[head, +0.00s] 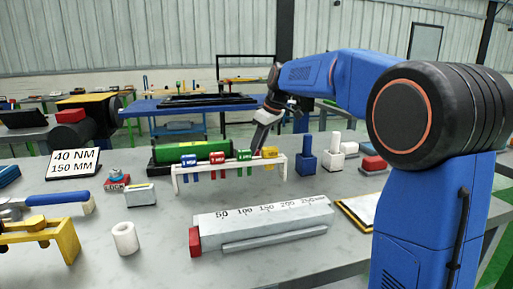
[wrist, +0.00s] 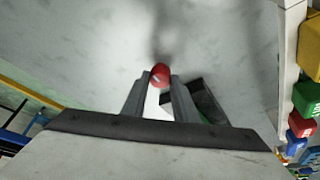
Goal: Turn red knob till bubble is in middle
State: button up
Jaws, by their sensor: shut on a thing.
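The red knob (wrist: 160,73) shows in the wrist view between my fingertips, with a small pale mark on it. My gripper (wrist: 160,82) is shut on it, one finger on each side. A dark and green part (wrist: 208,103) shows beside the right finger, partly hidden. In the head view, my gripper (head: 260,143) reaches down behind the white rack, and its tips and the knob are hidden there. A long green cylinder (head: 180,151) on a black base lies just left of it, partly behind the rack. I cannot make out a bubble in either view.
The white rack (head: 228,167) with blue, red, green and yellow tags stands close in front of my gripper. Blue and white blocks (head: 307,160) stand to its right.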

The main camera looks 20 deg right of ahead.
dwell(0.4)
jog(key=o, duration=1)
jog(key=shift+r, duration=0.1)
jog(key=v, duration=1.7)
jog(key=shift+s+d, duration=0.1)
jog(key=shift+d, duration=0.1)
